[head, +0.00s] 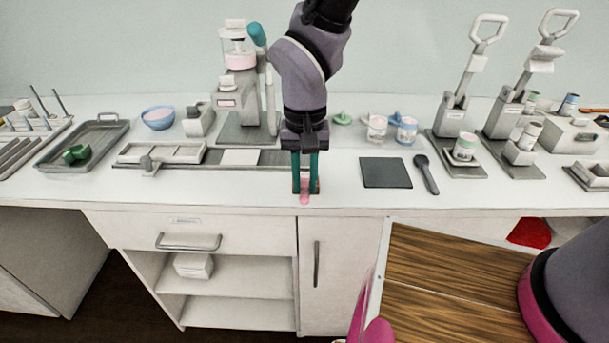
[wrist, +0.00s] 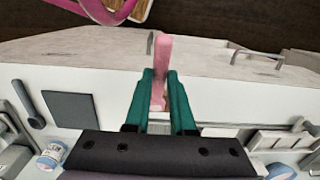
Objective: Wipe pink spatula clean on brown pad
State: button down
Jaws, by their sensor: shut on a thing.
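My gripper (head: 306,184) is above the front edge of the white counter, its teal fingers pointing down. It is shut on a pink spatula (head: 304,198), whose lower end shows below the fingertips. In the wrist view the pink spatula (wrist: 163,55) sticks out between the teal fingers of my gripper (wrist: 159,88). A flat square pad (head: 386,172) lies on the counter to the right of my gripper; it looks dark grey rather than brown. The pad also shows in the wrist view (wrist: 70,109), to the left. The spatula is apart from the pad.
A dark spoon-like tool (head: 427,173) lies right of the pad. Small jars (head: 377,128) stand behind it. Lever presses (head: 455,115) stand at the right. A mill-like device (head: 240,90) and a long grey rail (head: 215,158) are to the left, with a tray (head: 84,146) beyond.

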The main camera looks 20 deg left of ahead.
jog(key=shift+f, duration=0.4)
dwell(1.3)
jog(key=shift+s+d, duration=0.25)
jog(key=shift+s, duration=0.45)
jog(key=shift+w, duration=0.1)
jog(key=shift+w+a, duration=0.25)
jog(key=shift+w, duration=0.3)
jog(key=shift+s, duration=0.1)
jog(key=shift+s+d, duration=0.2)
jog(key=shift+s, duration=0.35)
jog(key=shift+w, duration=0.1)
